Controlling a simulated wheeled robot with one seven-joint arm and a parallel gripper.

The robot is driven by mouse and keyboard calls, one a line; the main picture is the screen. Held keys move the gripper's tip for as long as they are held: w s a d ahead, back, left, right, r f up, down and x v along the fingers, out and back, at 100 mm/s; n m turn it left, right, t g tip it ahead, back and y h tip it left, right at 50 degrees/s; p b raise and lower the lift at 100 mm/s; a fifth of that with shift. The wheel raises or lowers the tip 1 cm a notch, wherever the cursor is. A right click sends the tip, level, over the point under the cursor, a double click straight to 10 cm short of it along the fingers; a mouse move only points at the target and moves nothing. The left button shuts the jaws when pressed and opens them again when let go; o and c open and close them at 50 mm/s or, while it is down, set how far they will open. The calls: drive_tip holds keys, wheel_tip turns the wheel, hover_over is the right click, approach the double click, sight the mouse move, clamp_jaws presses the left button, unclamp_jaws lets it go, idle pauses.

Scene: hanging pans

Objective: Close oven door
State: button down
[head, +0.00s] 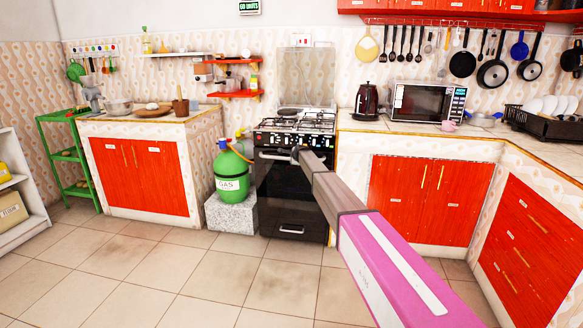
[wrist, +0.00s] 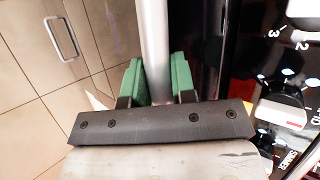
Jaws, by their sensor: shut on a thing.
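The black oven (head: 291,200) stands in the middle of the head view, with a hob on top and a row of knobs along its upper front. Its door looks upright against the oven body; I cannot tell whether a small gap is left. The light metal door handle (wrist: 155,45) runs between the green fingers of my gripper (wrist: 156,82) in the wrist view. The fingers are shut on this bar. In the head view my gripper (head: 297,153) is at the upper door front, and my arm hides part of the door's right side.
A green gas cylinder (head: 231,172) stands on a block (head: 231,214) just left of the oven. Red-doored cabinets stand to both sides (head: 143,177) (head: 425,195). Oven knobs (wrist: 283,108) are close on the right in the wrist view. The tiled floor (head: 190,275) in front is clear.

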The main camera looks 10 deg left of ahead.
drive_tip(key=shift+w+a+r+g, duration=0.1)
drive_tip(key=shift+w+r+g, duration=0.05)
drive_tip(key=shift+w, duration=0.3)
drive_tip(key=shift+w+r+g, duration=0.1)
drive_tip(key=shift+w+g, duration=0.05)
drive_tip(key=shift+w, duration=0.25)
drive_tip(key=shift+w+r, duration=0.1)
drive_tip(key=shift+w, duration=0.05)
drive_tip(key=c, duration=1)
unclamp_jaws()
drive_tip(key=shift+o, duration=0.2)
drive_tip(key=v, duration=1)
drive_tip(key=shift+s+d, duration=0.25)
